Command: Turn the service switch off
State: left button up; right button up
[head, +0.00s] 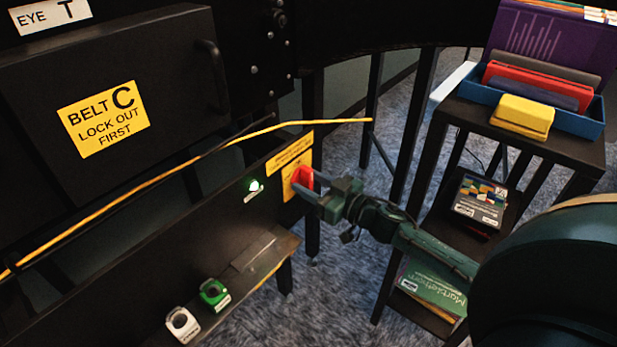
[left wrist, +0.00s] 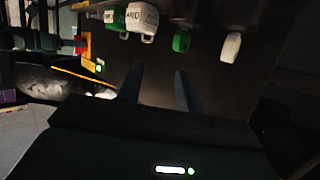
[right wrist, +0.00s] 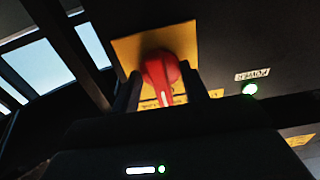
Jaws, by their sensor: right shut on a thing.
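The service switch is a red rotary handle (head: 302,177) on a yellow plate, on the dark panel at the middle of the head view. My right gripper (head: 314,186) is at it, its fingers shut on the handle. In the right wrist view the red handle (right wrist: 162,74) sits between the two fingers, its white mark toward the bottom of the picture. A green lamp (head: 255,186) beside the switch is lit; it also shows in the right wrist view (right wrist: 250,88) by a POWER label. My left gripper (left wrist: 158,78) shows only in its wrist view, open and empty.
A small shelf (head: 262,245) below the panel holds a green padlock (head: 213,293) and a white padlock (head: 182,324). A yellow cord (head: 190,165) runs across the panel. A dark stand (head: 560,150) with a blue box (head: 592,126) and books is at the right.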

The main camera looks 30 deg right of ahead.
jog(key=n, duration=0.4)
jog(key=shift+w+a+r, duration=0.2)
jog(key=shift+w+r, duration=0.1)
jog(key=shift+r, duration=0.05)
jog(key=n+b, duration=0.1)
jog(key=n, duration=0.5)
jog(key=shift+b, duration=0.4)
jog(key=n+b, duration=0.1)
jog(key=n, duration=0.5)
jog(key=shift+s+f+n+b, duration=0.1)
jog(key=shift+n+b, duration=0.2)
jog(key=shift+n, duration=1.5)
jog(key=shift+c, duration=0.2)
jog(key=o, duration=0.9)
jog(key=shift+c, duration=0.2)
jog(key=shift+s+f+b, duration=0.2)
jog(key=shift+s+b, duration=0.1)
jog(key=shift+s, duration=0.25)
jog(key=shift+d+v, duration=0.15)
jog(key=shift+v, duration=1.25)
jog(key=shift+d+v, duration=0.15)
jog(key=shift+v, duration=1.25)
